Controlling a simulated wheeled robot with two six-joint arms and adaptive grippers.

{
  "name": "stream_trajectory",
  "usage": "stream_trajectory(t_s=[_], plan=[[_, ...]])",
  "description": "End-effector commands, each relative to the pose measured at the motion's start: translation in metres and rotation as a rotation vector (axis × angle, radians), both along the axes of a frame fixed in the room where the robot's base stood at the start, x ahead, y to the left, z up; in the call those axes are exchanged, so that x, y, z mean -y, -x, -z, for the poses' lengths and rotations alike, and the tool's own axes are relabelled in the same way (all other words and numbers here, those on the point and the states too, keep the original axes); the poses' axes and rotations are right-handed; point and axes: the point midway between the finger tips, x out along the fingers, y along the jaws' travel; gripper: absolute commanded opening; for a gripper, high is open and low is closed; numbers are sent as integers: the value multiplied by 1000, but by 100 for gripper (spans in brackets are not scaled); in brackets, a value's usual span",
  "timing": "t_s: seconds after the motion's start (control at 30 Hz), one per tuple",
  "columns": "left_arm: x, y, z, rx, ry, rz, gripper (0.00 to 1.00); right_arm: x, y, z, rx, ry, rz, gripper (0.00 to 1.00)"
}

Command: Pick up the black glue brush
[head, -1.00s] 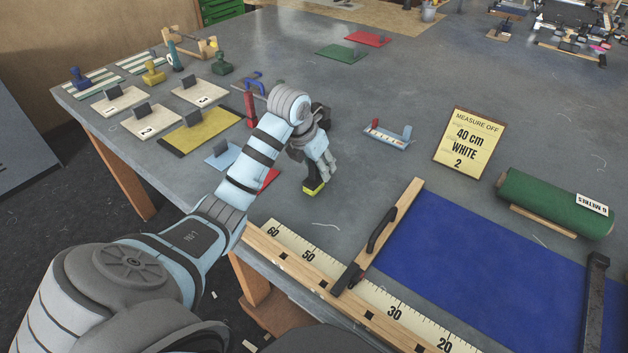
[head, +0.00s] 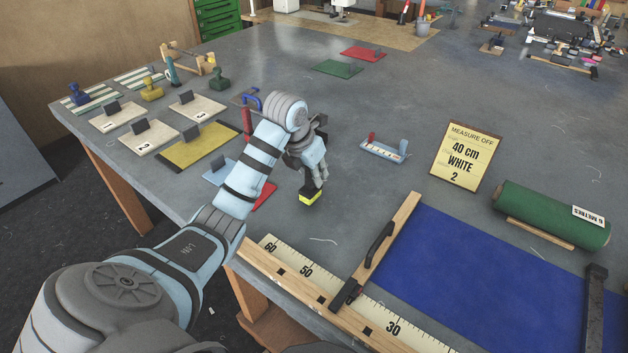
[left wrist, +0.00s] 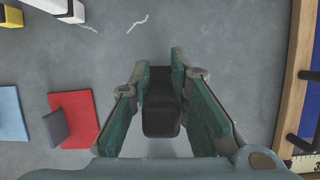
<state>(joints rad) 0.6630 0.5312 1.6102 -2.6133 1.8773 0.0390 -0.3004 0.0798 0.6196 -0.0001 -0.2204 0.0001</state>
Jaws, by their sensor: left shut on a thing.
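My left gripper (head: 314,176) is in the head view, over the grey table near its front left. It points down and is shut on the black glue brush (head: 311,198), whose lower end shows a yellow band below the fingers. In the left wrist view, the black brush body (left wrist: 161,108) sits between the two fingers of the left gripper (left wrist: 162,85). I cannot tell whether the brush's lower end touches the table. My right gripper is not in view.
A red card (head: 264,196) and a light blue card (head: 221,171) lie left of the gripper. A wooden ruler strip (head: 290,283) runs along the front edge. Blue canvas (head: 460,270), a green roll (head: 550,216) and a sign (head: 466,157) are to the right.

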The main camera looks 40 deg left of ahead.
Motion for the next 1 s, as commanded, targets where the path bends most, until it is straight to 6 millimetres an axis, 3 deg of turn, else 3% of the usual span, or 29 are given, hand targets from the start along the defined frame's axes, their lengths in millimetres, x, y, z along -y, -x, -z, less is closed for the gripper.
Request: stream_trajectory(t_s=[0.1,0.17,0.3,0.43,0.63,1.0], plan=[[0,-2,-37,9,-2,0,0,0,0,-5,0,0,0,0],[0,-1,-66,8,-1,1,0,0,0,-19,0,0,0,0],[0,0,-126,3,-1,1,0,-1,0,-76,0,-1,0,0],[0,-1,-160,3,0,1,0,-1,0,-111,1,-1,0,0],[0,-1,-181,2,0,1,0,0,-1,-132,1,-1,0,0],[0,-1,-178,2,0,1,0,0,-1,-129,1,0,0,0]])
